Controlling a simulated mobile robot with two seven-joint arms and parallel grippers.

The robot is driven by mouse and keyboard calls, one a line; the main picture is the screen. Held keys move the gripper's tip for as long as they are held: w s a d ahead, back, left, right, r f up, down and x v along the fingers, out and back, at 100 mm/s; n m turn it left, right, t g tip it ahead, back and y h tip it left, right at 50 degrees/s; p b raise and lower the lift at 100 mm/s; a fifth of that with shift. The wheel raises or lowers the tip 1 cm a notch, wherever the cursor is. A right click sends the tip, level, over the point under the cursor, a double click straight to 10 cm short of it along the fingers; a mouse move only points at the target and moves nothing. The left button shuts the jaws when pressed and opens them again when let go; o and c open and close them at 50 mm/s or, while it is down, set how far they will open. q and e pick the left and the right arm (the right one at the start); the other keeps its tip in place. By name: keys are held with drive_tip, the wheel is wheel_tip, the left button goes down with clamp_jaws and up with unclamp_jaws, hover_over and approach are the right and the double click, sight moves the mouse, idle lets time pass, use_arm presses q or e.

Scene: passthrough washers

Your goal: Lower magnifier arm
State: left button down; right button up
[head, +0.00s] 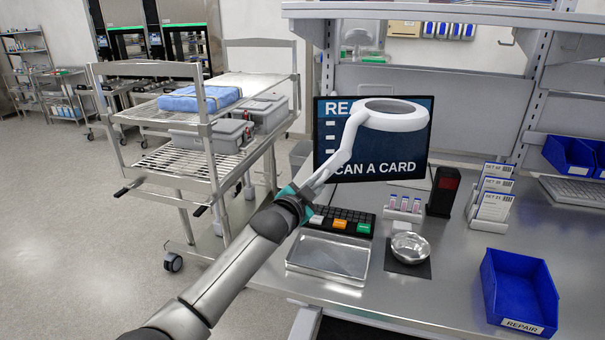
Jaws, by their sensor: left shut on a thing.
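The magnifier (410,124) is a white ring head on a white jointed arm (350,140). The ring is raised over the bench in front of the screen (375,157) and covers part of its text. The arm runs down and left from the ring to my left gripper. My left gripper (312,188) is shut on the lower visible part of the magnifier arm. My wrist hides the arm's lower end and its mount. My right gripper is not in view.
Below the gripper are a keyboard (341,216) and a clear tray (328,256). A metal bowl (410,247), a vial rack (403,208), a dark scanner-like device (443,191) and a blue REPAIR bin (519,290) stand to the right. A wire cart (180,150) stands left of the bench.

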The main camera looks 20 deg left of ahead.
use_arm(q)
drive_tip(key=d+f+m+y+b, duration=0.1)
drive_tip(key=d+f+m+b, duration=0.3)
drive_tip(key=d+f+b, duration=0.5)
wheel_tip(320, 180, down, 4)
drive_tip(key=shift+s+d+m+g, duration=0.25)
drive_tip(key=shift+d+m+g, duration=0.05)
drive_tip(key=shift+d+m, duration=0.1)
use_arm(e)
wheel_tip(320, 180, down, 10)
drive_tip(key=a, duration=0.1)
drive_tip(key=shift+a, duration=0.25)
use_arm(q)
drive_tip(key=shift+f+y, duration=0.15)
drive_tip(key=shift+y, duration=0.15)
drive_tip(key=c, duration=0.9)
unclamp_jaws()
drive_tip(key=shift+o, duration=0.2)
drive_tip(key=shift+r, duration=0.2)
